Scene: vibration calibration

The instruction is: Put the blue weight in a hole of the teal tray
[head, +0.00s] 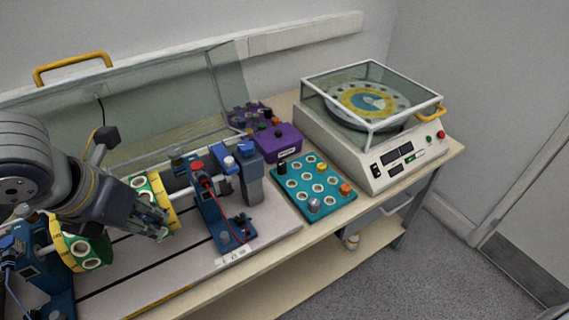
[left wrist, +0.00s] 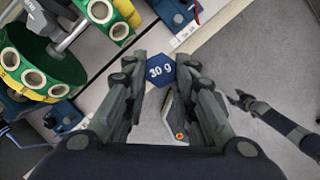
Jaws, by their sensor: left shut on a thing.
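The blue weight (left wrist: 160,71) is a hexagonal piece marked "30 g". It sits between the fingertips of my left gripper (left wrist: 161,78) in the left wrist view, and that gripper is shut on it. In the head view my left gripper (head: 160,228) is beside the yellow-and-green drum, left of the teal tray; I cannot make out the weight there. The teal tray (head: 334,207) lies on the bench with rows of round holes. Black, yellow, orange and grey weights stand in some holes; several others are empty. A dark jointed arm, seemingly my right with its gripper (left wrist: 241,99), shows at right in the left wrist view.
A blue bearing stand (head: 208,205) with red wire rises between my left gripper and the tray. A purple box (head: 278,142) is behind the tray. A glass-covered machine (head: 378,155) stands to its right. The raised clear cover (head: 150,105) is behind the drum.

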